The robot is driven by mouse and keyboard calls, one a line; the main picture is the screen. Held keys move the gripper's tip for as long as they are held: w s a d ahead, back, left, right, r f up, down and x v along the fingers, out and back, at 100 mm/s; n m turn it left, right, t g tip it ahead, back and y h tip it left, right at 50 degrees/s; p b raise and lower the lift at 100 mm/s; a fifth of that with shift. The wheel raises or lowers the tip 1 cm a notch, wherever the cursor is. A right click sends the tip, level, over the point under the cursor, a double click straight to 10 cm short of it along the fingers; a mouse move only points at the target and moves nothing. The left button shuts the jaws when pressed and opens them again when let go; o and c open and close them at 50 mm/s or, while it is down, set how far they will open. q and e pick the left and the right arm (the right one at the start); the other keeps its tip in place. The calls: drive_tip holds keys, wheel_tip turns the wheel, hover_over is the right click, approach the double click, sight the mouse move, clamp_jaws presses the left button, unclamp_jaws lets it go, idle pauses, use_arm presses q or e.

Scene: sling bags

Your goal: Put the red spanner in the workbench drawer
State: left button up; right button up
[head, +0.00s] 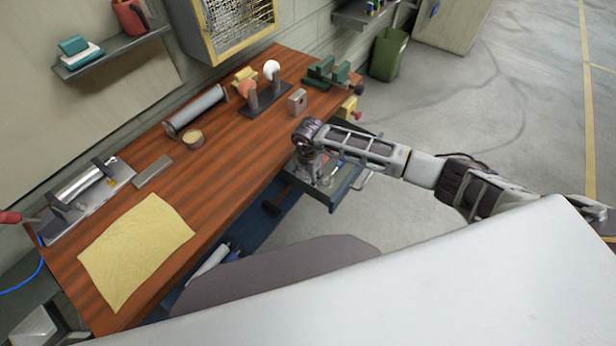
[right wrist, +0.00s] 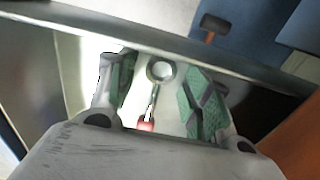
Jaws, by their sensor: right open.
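The workbench drawer (head: 345,194) is pulled open under the right end of the bench. My right gripper (head: 312,178) points down into it. In the right wrist view my right gripper (right wrist: 158,75) is open, its green-padded fingers apart. Between them a spanner with a pale ring end (right wrist: 161,71) and a red part (right wrist: 145,126) shows against the bright drawer floor. It lies inside the drawer's wall (right wrist: 240,62), and the fingers do not visibly grip it. Whether the fingertips touch the floor I cannot tell. My left gripper is not in view.
The wooden workbench (head: 225,150) holds a yellow cloth (head: 135,248), a grey cylinder (head: 195,110) and a green vise (head: 328,74). A hammer (head: 277,200) shows below, beside the drawer. Small coloured items lie in the drawer. A green bin (head: 388,53) stands on otherwise open floor.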

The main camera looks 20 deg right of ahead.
drive_tip(key=shift+r, duration=0.15)
drive_tip(key=shift+r, duration=0.15)
wheel_tip(320, 180, up, 12)
drive_tip(key=b, duration=0.1)
drive_tip(key=shift+b, duration=0.3)
idle(0.4)
drive_tip(key=shift+d, duration=0.1)
idle(0.4)
